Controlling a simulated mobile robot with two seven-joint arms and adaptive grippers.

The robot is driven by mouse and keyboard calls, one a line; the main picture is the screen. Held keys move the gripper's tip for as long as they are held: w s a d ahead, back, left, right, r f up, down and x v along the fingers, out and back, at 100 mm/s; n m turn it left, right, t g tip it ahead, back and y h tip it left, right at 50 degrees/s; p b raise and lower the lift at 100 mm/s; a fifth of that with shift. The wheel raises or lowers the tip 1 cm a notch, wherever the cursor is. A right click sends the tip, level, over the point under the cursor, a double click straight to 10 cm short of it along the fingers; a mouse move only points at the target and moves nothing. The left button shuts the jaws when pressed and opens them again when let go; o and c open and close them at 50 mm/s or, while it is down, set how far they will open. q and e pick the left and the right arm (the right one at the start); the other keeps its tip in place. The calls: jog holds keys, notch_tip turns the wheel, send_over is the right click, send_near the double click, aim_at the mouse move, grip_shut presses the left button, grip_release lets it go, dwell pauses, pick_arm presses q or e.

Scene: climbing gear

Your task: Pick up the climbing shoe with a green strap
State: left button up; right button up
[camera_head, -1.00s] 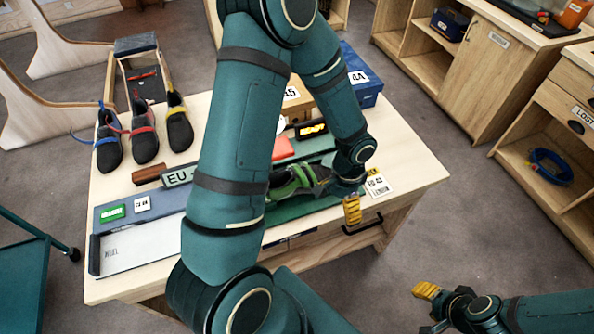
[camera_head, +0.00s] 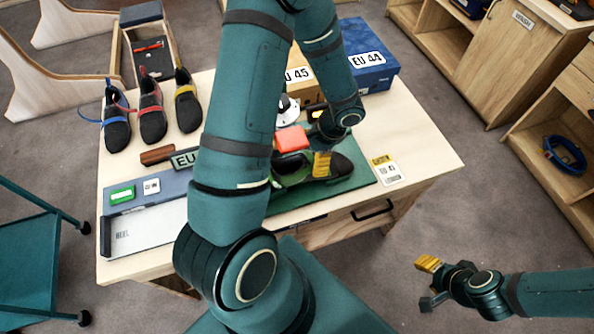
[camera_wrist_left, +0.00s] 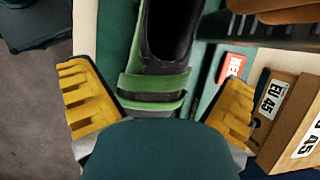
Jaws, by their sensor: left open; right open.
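The climbing shoe with a green strap (camera_head: 341,165) is dark with green parts and lies on a green mat (camera_head: 360,177) on the table. My left arm hides part of it in the head view. My left gripper (camera_head: 321,163) is over the shoe. In the left wrist view the open yellow fingers (camera_wrist_left: 161,105) stand on both sides of the shoe (camera_wrist_left: 158,84), with the green strap between them. Whether either finger touches it I cannot tell. My right gripper (camera_head: 428,283) is open and empty, off the table's front right.
Three shoes with blue, red (camera_head: 152,112) and yellow straps stand at the table's back left. An orange-red block (camera_head: 291,138) is close behind my left gripper. EU 45 (camera_head: 304,87) and EU 44 (camera_head: 368,68) boxes stand at the back. A grey measuring device (camera_head: 146,228) lies at front left.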

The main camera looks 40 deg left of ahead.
aim_at(303, 160)
pick_arm(q)
jog(key=shift+x, duration=2.7)
jog(key=shift+s+a, duration=0.1)
jog(key=shift+a, duration=0.05)
jog(key=shift+r, duration=0.1)
jog(key=shift+c, duration=0.3)
jog(key=c, duration=1.1)
